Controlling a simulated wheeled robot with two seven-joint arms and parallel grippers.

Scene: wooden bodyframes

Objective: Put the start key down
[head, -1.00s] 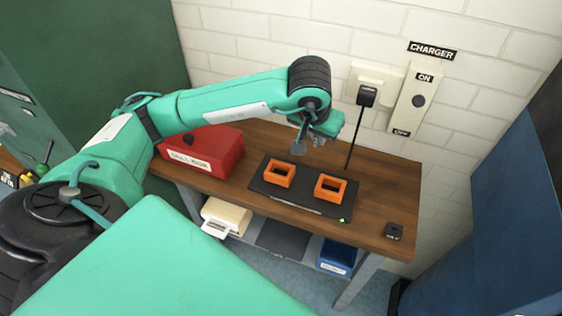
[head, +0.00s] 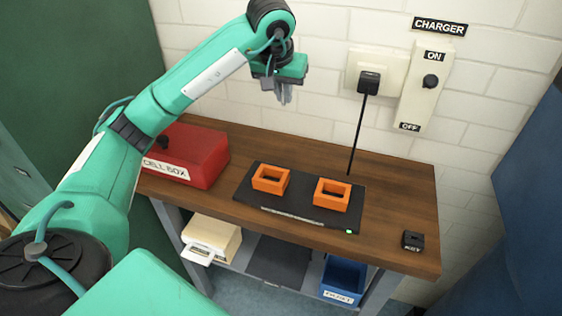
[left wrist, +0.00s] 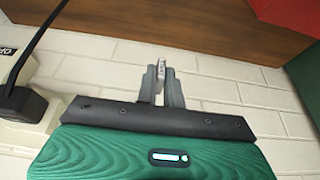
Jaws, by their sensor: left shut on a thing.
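My left gripper (head: 281,92) is raised above the back of the wooden bench, in front of the white brick wall. In the left wrist view its two grey fingers (left wrist: 162,88) are shut on a small pale grey piece, which I take to be the start key (left wrist: 158,72). Only its tip shows between the fingers; the rest is hidden. The key touches nothing else that I can see. My right gripper is not in view.
The bench (head: 395,190) holds a red cell box (head: 198,152), a black charging pad (head: 300,215) with two orange frames (head: 332,194), and a small black block (head: 413,241). A black plug (head: 368,82) and cable hang by the charger switch (head: 430,81). The bench's right part is mostly clear.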

